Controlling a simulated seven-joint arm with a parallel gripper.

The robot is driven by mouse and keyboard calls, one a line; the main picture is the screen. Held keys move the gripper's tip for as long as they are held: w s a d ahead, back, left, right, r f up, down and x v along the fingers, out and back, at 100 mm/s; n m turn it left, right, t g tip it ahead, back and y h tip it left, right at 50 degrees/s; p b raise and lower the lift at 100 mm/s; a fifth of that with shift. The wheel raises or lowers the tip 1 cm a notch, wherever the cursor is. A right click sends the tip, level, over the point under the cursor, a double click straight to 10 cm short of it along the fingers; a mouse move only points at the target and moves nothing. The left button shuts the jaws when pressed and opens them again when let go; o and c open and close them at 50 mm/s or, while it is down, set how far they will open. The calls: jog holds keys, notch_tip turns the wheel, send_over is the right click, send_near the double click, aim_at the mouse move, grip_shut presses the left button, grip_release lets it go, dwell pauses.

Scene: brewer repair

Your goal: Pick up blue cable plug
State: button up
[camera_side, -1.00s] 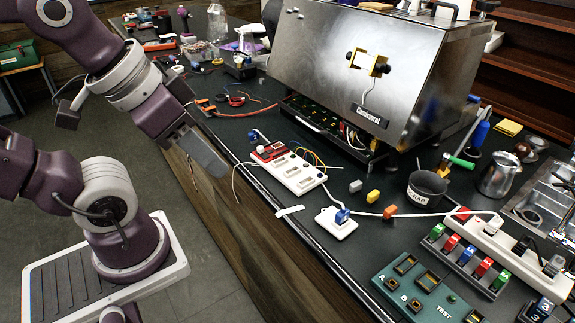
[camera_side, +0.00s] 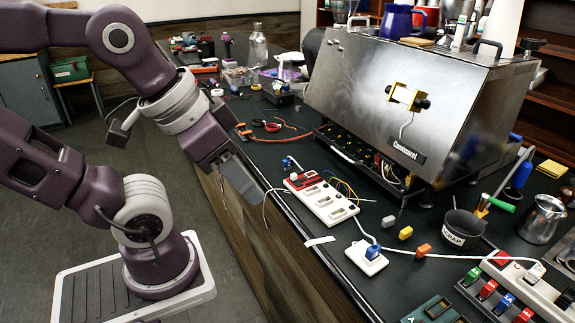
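A small blue plug (camera_side: 290,162) with a white lead lies on the dark bench at the far end of a red and white power strip (camera_side: 322,198). Another blue plug (camera_side: 373,252) sits on a white socket block (camera_side: 366,260) nearer the camera, with a white cable running beside it. I cannot tell which one is the task's cable plug. My gripper (camera_side: 240,186) hangs over the bench's front edge, to the left of the strip and apart from both plugs. Its grey fingers are seen edge-on, so their opening is unclear. Nothing shows held in it.
A steel brewer (camera_side: 400,95) with an open lower tray stands behind the strip. Yellow, grey and orange small blocks (camera_side: 405,233) lie near the cable. A black scrap cup (camera_side: 462,228) and another power strip (camera_side: 535,285) are at right. Red-handled tools (camera_side: 267,125) lie behind my gripper.

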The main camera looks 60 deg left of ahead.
jog(key=shift+o, duration=1)
jog(key=m+g+y, duration=0.4)
jog(key=m+g, duration=0.2)
jog(key=m, duration=1.1)
send_over(288, 160)
jog(key=d, duration=0.4)
notch_tip(288, 160, down, 12)
jog(key=shift+y, duration=0.3)
jog(key=x, duration=0.8)
jog(key=shift+w+a, duration=0.2)
jog(key=shift+a, duration=0.15)
grip_shut()
